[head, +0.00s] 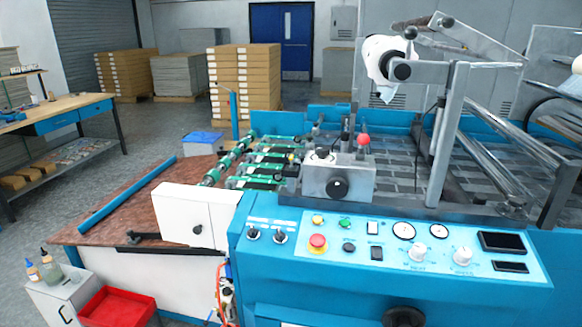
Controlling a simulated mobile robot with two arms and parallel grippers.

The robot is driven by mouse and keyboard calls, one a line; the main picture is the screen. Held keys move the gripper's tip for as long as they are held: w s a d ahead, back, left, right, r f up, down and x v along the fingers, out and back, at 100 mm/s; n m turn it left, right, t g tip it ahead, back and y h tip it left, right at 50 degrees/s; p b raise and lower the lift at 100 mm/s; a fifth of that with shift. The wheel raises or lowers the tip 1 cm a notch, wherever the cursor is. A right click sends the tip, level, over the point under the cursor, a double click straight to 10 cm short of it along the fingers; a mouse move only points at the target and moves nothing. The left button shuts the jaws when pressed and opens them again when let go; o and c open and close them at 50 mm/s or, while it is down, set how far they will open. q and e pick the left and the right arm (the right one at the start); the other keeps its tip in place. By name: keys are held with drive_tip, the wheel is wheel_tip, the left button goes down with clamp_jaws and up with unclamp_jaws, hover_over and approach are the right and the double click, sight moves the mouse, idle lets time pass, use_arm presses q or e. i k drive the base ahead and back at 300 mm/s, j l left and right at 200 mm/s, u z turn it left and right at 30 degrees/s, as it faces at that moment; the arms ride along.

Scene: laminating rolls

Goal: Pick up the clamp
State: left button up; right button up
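I cannot pick out a clamp with certainty. A dark bar-like part (145,238) lies at the front edge of the brown feed table (120,208), against the white housing (183,222); it may be a clamp or a fixed part of the machine. A small dark C-shaped thing (68,314) shows on the front of the white cabinet at lower left; it looks like a handle, but it is too small to be sure. Neither of my grippers shows in the head view, so nothing is seen held.
The blue laminating machine (270,290) with its control panel fills the middle and right. A red tray (118,308) and a white cabinet (48,298) with bottles stand at lower left. A wooden workbench (60,112) is at far left. Grey floor between is free.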

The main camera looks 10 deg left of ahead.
sight(290, 167)
drive_tip(key=i+j+u, duration=0.15)
drive_tip(key=j, duration=0.3)
drive_tip(key=i+j+u, duration=0.15)
drive_tip(key=i+j, duration=0.2)
drive_tip(key=i+j+u, duration=0.15)
drive_tip(key=i+j, duration=0.2)
drive_tip(key=j, duration=0.15)
